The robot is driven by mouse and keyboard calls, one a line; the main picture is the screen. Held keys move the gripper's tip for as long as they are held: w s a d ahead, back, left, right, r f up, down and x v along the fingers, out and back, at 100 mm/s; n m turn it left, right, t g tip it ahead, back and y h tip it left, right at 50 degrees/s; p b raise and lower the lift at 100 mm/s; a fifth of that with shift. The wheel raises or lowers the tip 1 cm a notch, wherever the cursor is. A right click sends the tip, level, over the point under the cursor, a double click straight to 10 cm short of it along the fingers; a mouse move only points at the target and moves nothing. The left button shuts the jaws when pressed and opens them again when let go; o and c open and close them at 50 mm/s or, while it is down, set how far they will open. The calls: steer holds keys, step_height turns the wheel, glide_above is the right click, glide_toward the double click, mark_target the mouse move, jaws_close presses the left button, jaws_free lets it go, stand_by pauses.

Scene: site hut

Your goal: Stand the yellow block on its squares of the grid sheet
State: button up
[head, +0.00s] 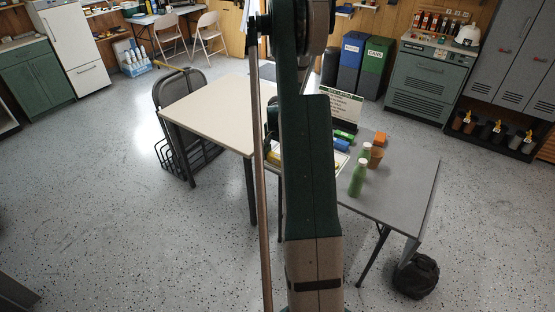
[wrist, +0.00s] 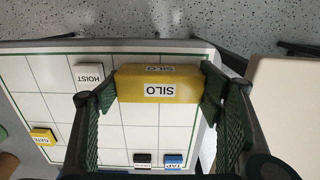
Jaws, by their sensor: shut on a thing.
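In the wrist view a yellow block (wrist: 160,90) labelled SILO lies between the green-padded fingers of my gripper (wrist: 158,95), which is shut on it. Its long side spans from finger to finger. The block is over the grid sheet (wrist: 55,73), white with thin black lines and a green border. I cannot tell whether it touches the sheet. A white HOIST block (wrist: 88,76), a small yellow GATE block (wrist: 43,136), a black block (wrist: 142,159) and a blue TAP block (wrist: 173,160) are on the sheet. In the head view my arm hides most of the sheet and the gripper.
A sign (head: 337,106) stands behind. A pale table (head: 212,108) adjoins on the left. The grey table's right part is clear.

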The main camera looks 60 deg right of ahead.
steer(key=shift+f, duration=0.1)
steer(key=o, duration=0.9)
step_height(320, 180, up, 12)
steer(key=shift+r+p, duration=0.15)
steer(key=shift+p, duration=0.5)
stand_by(0.5)
